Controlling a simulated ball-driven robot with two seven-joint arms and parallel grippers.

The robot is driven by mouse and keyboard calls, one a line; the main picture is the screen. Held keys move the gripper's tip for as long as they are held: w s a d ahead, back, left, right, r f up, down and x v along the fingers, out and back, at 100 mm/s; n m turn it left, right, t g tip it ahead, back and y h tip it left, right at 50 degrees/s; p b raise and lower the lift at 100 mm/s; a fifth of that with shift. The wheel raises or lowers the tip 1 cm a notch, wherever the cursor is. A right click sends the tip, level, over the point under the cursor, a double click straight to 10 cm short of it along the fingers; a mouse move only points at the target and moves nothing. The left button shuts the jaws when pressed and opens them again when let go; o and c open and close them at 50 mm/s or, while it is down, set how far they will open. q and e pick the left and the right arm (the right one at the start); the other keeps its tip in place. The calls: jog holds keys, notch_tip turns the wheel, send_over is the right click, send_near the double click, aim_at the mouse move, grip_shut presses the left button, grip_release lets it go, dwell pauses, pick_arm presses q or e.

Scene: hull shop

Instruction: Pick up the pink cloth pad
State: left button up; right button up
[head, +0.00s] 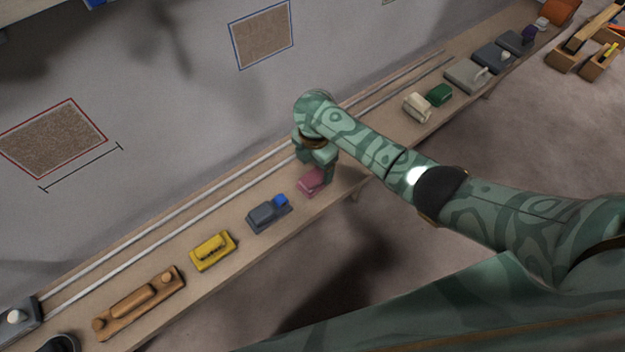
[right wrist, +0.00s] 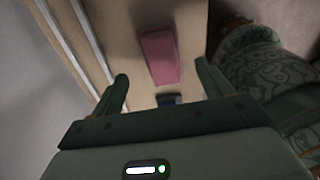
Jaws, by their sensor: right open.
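The pink cloth pad (head: 311,183) lies on the long wooden bench in the head view, partly hidden by my right gripper (head: 318,166). In the right wrist view the pad (right wrist: 160,56) shows whole or nearly whole, as a long pink block. My right gripper (right wrist: 162,76) is open and empty, its fingers pointing toward the bench. The pad appears between and beyond the fingertips, not gripped. I cannot tell the exact height of the fingertips above it. My left gripper is not in view.
On the bench (head: 228,281), a grey block with a blue part (head: 267,214), a yellow tool (head: 212,251) and a wooden tool (head: 138,302) stand left of the pad. Cream (head: 417,107) and green (head: 439,94) blocks stand farther right. Pale rails (head: 171,232) run along the wall side.

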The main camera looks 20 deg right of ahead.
aim_at(315, 175)
jog(key=shift+f, duration=0.6)
notch_tip(315, 175, down, 5)
jog(key=b, duration=0.4)
jog(key=shift+s+f, duration=0.1)
jog(key=shift+s, duration=0.05)
jog(key=shift+r, duration=0.25)
jog(key=shift+c, duration=0.4)
jog(key=c, duration=1)
